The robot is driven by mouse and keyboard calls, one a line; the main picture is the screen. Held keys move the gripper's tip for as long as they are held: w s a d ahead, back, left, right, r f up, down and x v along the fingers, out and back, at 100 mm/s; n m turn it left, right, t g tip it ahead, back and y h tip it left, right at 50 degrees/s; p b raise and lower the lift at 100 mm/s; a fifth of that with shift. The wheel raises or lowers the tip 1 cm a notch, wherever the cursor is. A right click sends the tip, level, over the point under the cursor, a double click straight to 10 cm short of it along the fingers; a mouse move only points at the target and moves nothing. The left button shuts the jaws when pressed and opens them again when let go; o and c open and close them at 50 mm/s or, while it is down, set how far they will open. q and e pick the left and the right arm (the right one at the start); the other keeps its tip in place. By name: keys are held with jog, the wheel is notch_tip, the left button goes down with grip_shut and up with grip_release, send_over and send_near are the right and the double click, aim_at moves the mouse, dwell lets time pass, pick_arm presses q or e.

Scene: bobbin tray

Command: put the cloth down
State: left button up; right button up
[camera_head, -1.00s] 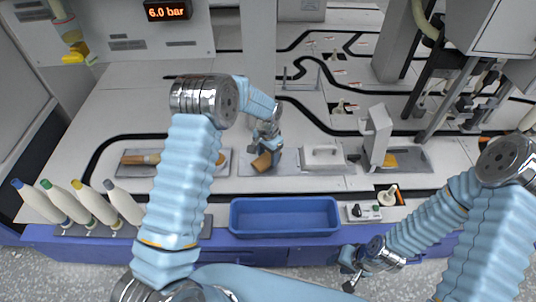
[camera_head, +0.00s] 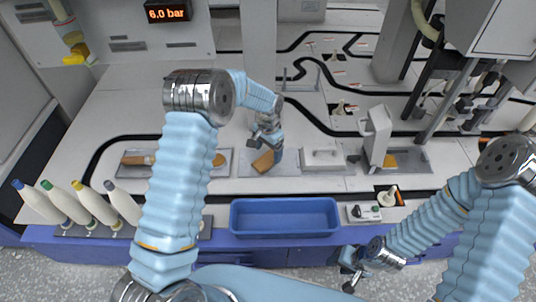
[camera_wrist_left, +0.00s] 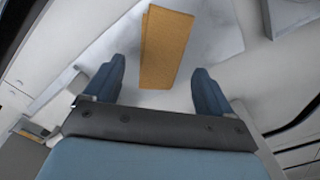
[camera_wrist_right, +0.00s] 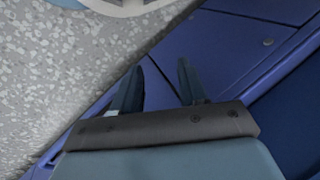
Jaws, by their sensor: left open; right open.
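The folded tan cloth (camera_head: 264,161) lies on a pale plate on the worktop in the head view. In the left wrist view the cloth (camera_wrist_left: 165,48) is a flat strip on the light surface, ahead of the fingers. My left gripper (camera_head: 272,150) is open above and beside the cloth, with a gap between them.
A blue bin (camera_head: 285,234) stands at the front edge. A lidded box (camera_head: 323,158) and a grey upright holder (camera_head: 376,140) stand right of the cloth. Several bottles (camera_head: 92,205) lean at the left. A small control box (camera_head: 364,213) sits right of the bin.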

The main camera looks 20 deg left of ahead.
aim_at(268, 157)
pick_arm(q)
notch_tip(268, 157, up, 9)
jog(key=shift+s, duration=0.1)
dwell(0.6)
